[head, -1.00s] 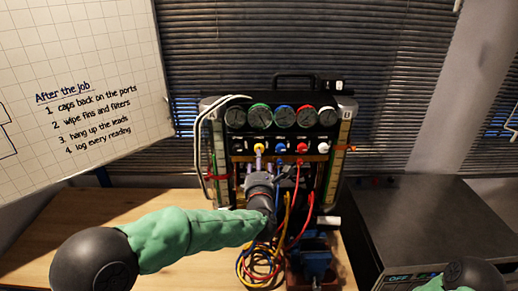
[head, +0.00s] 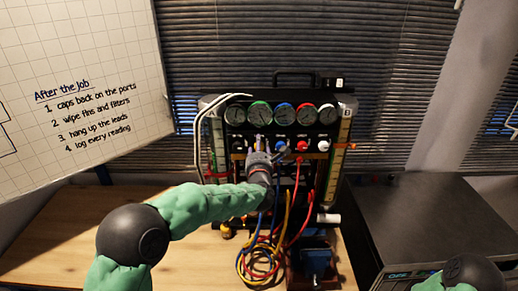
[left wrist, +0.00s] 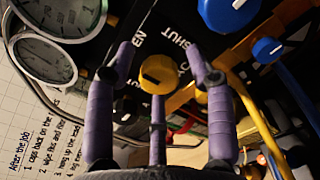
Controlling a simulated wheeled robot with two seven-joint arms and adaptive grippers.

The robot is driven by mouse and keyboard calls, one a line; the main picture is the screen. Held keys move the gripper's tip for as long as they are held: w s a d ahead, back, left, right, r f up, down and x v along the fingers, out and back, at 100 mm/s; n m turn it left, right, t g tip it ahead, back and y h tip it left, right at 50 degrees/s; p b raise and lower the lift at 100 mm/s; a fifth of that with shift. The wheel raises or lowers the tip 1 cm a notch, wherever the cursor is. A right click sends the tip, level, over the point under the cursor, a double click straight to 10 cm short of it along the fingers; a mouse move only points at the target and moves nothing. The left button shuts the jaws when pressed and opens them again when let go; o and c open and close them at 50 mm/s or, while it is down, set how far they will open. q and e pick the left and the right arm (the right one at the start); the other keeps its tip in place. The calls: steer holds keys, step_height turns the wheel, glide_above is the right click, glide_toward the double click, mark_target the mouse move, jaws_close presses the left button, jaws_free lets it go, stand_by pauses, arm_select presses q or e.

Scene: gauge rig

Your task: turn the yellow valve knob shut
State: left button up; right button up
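The yellow valve knob (left wrist: 158,74) shows in the left wrist view as a round knob on the black panel, with the lettering "SHUT" and part of "OPEN" beside it. My left gripper (left wrist: 161,55) has lilac fingers spread on both sides of the knob, with visible gaps, and a third finger below it. The fingers are open; how deep they reach around the knob is hard to tell. In the head view my left gripper (head: 259,145) is in front of the gauge rig (head: 278,103) and hides the knob. My right gripper is out of view; only part of that arm shows.
Blue (head: 281,146), red (head: 302,146) and white (head: 323,146) knobs sit in a row to the right, below several gauges. Coloured hoses (head: 262,262) hang and coil in front. A dark box (head: 437,222) stands right. The wooden bench (head: 50,238) is clear at left.

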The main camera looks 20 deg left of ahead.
arm_select(q)
jaws_close()
steer(key=shift+f+m+b, duration=0.15)
steer(key=shift+m+b, duration=0.5)
steer(key=shift+m, duration=0.25)
steer(key=shift+f+m+b, duration=0.1)
steer(key=shift+m+b, duration=0.3)
steer(key=shift+m, duration=0.4)
steer(key=m, duration=0.3)
steer(key=shift+m+b, duration=0.35)
steer(key=shift+m, duration=0.05)
steer(key=m, duration=0.4)
steer(key=m+p, duration=0.2)
steer(key=m, duration=0.4)
steer(key=shift+m, duration=0.4)
